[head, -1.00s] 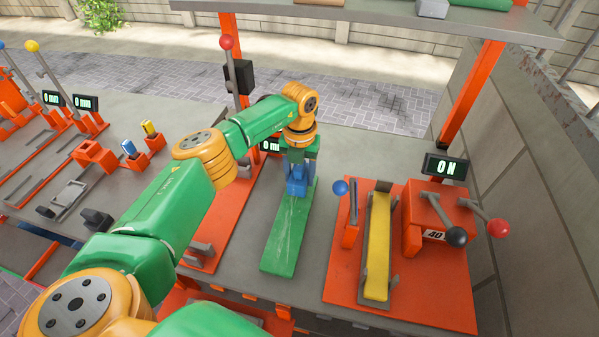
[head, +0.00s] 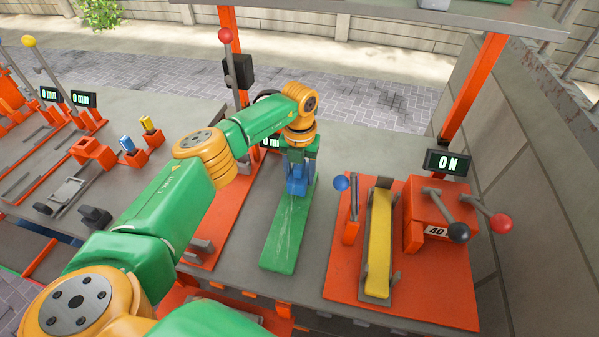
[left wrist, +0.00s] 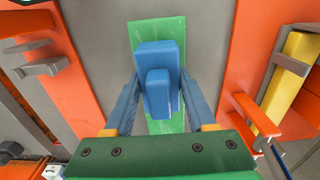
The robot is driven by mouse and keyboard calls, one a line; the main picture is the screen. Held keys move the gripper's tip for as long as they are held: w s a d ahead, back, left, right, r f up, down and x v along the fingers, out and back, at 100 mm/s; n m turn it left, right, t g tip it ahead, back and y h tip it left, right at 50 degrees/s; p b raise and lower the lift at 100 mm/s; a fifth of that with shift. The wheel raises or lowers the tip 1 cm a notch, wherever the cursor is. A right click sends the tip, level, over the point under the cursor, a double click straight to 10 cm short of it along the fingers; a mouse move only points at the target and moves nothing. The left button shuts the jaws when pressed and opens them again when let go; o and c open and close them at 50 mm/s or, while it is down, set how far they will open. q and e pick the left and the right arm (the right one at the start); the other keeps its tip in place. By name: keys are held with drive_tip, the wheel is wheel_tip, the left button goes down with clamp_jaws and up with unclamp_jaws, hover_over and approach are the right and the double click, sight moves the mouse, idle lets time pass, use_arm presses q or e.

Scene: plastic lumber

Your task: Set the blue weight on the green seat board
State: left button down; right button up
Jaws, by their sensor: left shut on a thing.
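My left gripper (head: 298,180) is shut on the blue weight (left wrist: 158,75), a stepped blue block between its two blue fingers in the left wrist view. In the head view the fingers and arm largely hide the weight. The green seat board (head: 287,235) is a long flat plank on the grey bench. The gripper and weight are over its far half. The board also shows beneath the weight in the left wrist view (left wrist: 145,32). I cannot tell whether the weight touches the board. My right gripper is not in view.
To the right, an orange plate (head: 445,290) carries a yellow board (head: 378,245), a blue-knobbed lever (head: 341,184) and an orange box with levers. Left are an orange post (head: 229,60) and small orange fixtures (head: 95,150). A grey shelf (head: 370,14) hangs above the back.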

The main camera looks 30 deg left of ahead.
use_arm(q)
drive_tip(key=shift+f+b, duration=0.55)
drive_tip(key=shift+f, duration=0.15)
drive_tip(key=shift+c, duration=1.8)
unclamp_jaws()
drive_tip(key=shift+o, duration=1.1)
drive_tip(key=shift+s+d+r, duration=0.1)
drive_tip(key=shift+s, duration=0.05)
drive_tip(key=shift+o, duration=0.7)
wheel_tip(320, 180, up, 7)
drive_tip(key=p, duration=0.6)
